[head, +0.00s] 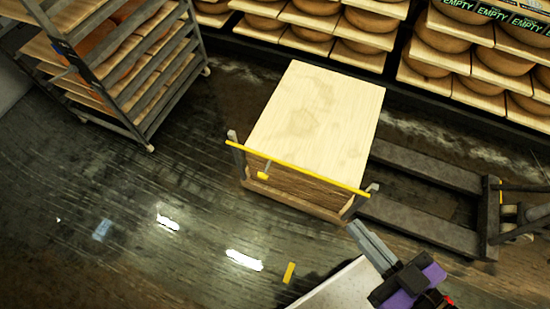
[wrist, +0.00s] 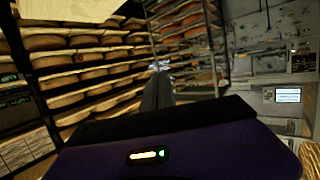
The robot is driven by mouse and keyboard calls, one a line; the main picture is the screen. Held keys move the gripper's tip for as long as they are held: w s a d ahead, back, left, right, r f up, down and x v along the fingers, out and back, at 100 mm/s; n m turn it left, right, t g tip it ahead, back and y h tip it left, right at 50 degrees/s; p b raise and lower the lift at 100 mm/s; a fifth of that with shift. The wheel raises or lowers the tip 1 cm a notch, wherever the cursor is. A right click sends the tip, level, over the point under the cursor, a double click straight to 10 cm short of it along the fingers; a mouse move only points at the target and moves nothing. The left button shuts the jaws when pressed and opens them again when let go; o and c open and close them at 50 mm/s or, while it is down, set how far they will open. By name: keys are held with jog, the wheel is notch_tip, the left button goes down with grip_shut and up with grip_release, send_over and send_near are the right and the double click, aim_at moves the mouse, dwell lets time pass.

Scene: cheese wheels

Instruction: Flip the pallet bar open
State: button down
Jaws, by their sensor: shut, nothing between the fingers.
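The yellow pallet bar (head: 297,168) runs across the front of the stack of boards (head: 320,110) in the head view. Its ends meet a dark post (head: 235,155) at the left and another post (head: 361,200) at the right. A yellow piece (head: 263,175) sits just under the bar near its left end. My gripper (head: 353,228) is shut and empty, with its fingertips just below the right post; I cannot tell if they touch it. In the wrist view my gripper (wrist: 159,72) points toward shelves, and the bar is not visible there.
Dark pallet-truck forks (head: 425,170) lie right of the stack. A wheeled rack (head: 115,85) stands at the left. Cheese shelves (head: 330,25) line the back. The dark, shiny floor (head: 130,225) at front left is clear except for a small yellow mark (head: 289,272).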

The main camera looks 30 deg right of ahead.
jog(key=w+d+f+m+g+b, duration=0.25)
jog(key=f+m, duration=0.25)
jog(key=f, duration=0.5)
jog(key=w+d+f+m+g+b, duration=0.15)
jog(key=w+f+m, duration=0.3)
jog(key=f, duration=0.45)
jog(key=w+d+f+m+g+b, duration=0.1)
jog(key=w+d+f+m+b, duration=0.2)
jog(key=f+m, duration=0.5)
jog(key=w+f+m+y+b, duration=0.3)
jog(key=w+f+m+b, duration=0.15)
jog(key=w+f, duration=0.35)
jog(key=w+r+m+y+b, duration=0.1)
jog(key=w+m+y, duration=0.3)
jog(key=w+m, duration=0.2)
jog(key=shift+w+r+m+b, duration=0.2)
jog(key=shift+w+m+b, duration=0.2)
jog(key=shift+w, duration=0.75)
jog(key=shift+a, duration=0.1)
jog(key=b+x, duration=0.3)
jog(key=x, duration=0.7)
